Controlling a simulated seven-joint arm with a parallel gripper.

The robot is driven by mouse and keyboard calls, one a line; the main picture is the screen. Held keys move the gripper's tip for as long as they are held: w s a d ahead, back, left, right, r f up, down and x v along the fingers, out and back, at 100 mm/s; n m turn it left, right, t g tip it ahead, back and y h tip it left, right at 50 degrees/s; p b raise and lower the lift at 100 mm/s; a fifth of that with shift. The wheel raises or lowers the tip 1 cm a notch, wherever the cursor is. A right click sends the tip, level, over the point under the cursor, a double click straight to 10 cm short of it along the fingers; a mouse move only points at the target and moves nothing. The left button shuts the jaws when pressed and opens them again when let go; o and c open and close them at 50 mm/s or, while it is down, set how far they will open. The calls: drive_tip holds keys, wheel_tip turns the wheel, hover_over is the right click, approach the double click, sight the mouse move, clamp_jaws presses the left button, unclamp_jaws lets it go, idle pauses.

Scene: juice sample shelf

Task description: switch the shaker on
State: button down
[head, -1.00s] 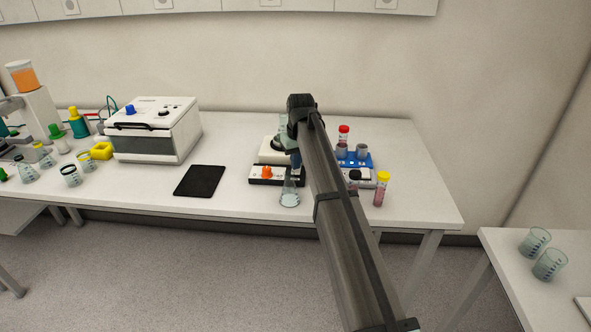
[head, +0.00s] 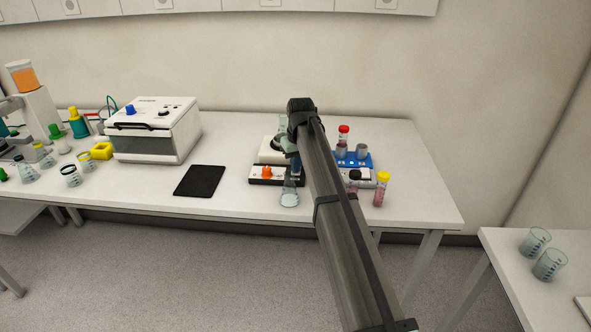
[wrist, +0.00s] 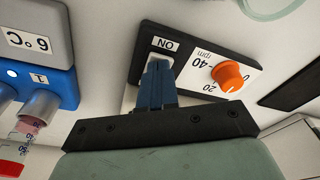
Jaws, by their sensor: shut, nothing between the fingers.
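The shaker (head: 269,151) is a pale box with a black-edged front panel, standing on the bench left of my arm. Its orange knob (head: 267,172) also shows in the wrist view (wrist: 229,76), beside a dial marked 20 and 40 rpm. A pale rocker switch (wrist: 161,59) marked ON sits on the panel next to the dial. My gripper (wrist: 159,64) is shut and empty, its blue fingertips at the switch and covering part of it. I cannot tell whether they press on it. In the head view, my gripper (head: 296,170) is at the panel's right end, partly hidden by my arm.
A blue block (head: 364,161) with metal cups and a yellow-capped tube (head: 381,190) are right of my arm. A black pad (head: 200,181) lies to the left, with bare bench around it.

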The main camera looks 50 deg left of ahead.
wheel_tip(320, 180, up, 7)
idle(1.2)
idle(0.4)
